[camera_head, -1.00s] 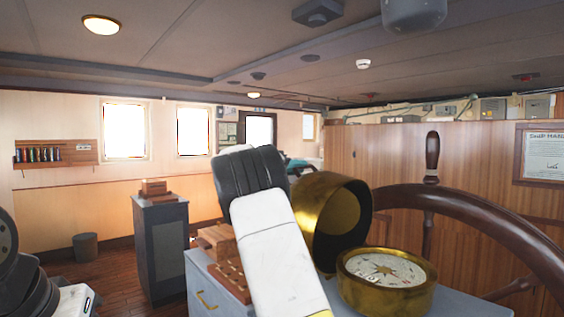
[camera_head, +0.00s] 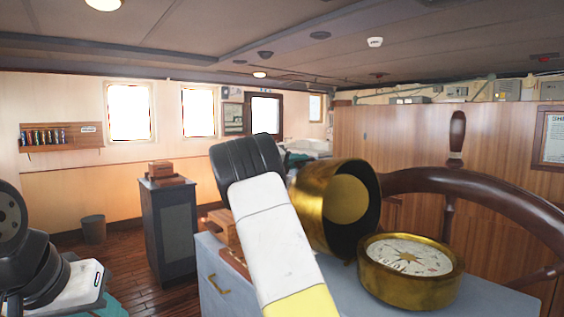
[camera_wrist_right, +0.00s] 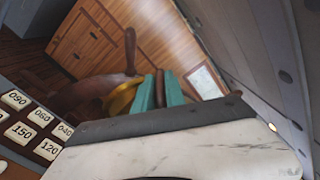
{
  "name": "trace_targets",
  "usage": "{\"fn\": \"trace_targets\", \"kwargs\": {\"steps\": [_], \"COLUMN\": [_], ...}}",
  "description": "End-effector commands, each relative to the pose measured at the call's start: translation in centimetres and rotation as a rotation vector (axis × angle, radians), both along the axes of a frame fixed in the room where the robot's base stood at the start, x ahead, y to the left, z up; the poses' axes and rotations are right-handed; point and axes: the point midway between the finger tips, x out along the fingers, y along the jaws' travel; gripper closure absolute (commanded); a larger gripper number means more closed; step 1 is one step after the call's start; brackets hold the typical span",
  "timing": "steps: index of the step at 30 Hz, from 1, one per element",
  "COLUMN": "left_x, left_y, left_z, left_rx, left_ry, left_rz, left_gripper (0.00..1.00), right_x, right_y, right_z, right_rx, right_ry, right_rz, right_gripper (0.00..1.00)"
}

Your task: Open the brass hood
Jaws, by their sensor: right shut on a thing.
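The brass hood (camera_head: 323,203), a short wide cylinder, is tipped on its side behind and left of the brass compass (camera_head: 412,283), its dark mouth facing right. The compass's white card with its star is uncovered. My right arm crosses in front of the hood's left side and hides my right gripper's fingertips in the head view. In the right wrist view the teal fingers of my right gripper (camera_wrist_right: 160,88) are shut on a narrow brown piece beside the hood (camera_wrist_right: 122,97). My left arm shows at the lower left; a bit of teal is there, its jaws unclear.
The compass sits on a grey cabinet (camera_head: 215,290) with a wooden rack, whose number tiles (camera_wrist_right: 48,148) show in the wrist view. A large wooden ship's wheel (camera_head: 480,187) stands close behind on the right. A dark pedestal (camera_head: 167,235) and a bin (camera_head: 94,229) stand left.

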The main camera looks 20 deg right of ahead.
Motion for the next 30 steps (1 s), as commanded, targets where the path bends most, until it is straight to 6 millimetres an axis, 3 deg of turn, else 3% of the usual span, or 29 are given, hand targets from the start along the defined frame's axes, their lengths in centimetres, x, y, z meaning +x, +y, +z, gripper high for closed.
{"fn": "trace_targets", "kwargs": {"steps": [1, 3, 4, 13, 24, 30], "left_x": [0.0, 0.0, 0.0, 0.0, 0.0, 0.0], "left_y": [0.0, 0.0, 0.0, 0.0, 0.0, 0.0], "left_z": [0.0, 0.0, 0.0, 0.0, 0.0, 0.0], "left_rx": [0.000, 0.000, 0.000, 0.000, 0.000, 0.000], "left_ry": [0.000, 0.000, 0.000, 0.000, 0.000, 0.000], "left_rz": [0.000, 0.000, 0.000, 0.000, 0.000, 0.000], "left_gripper": [0.64, 0.64, 0.64, 0.64, 0.64, 0.64], "right_x": [-0.2, -0.2, -0.2, -0.2, -2.4, -3.1], "right_y": [-0.3, -0.2, -0.2, 0.2, 5.6, 6.9], "right_z": [-0.6, -0.5, -0.5, -0.1, -0.3, -0.3], "right_rx": [0.007, 0.006, 0.005, 0.004, 0.005, 0.005], "right_ry": [0.008, 0.007, 0.007, 0.002, 0.005, 0.005], "right_rz": [-0.010, -0.009, -0.009, -0.004, -0.004, -0.007], "right_gripper": [0.79, 0.65, 0.64, 0.64, 0.64, 0.64]}}
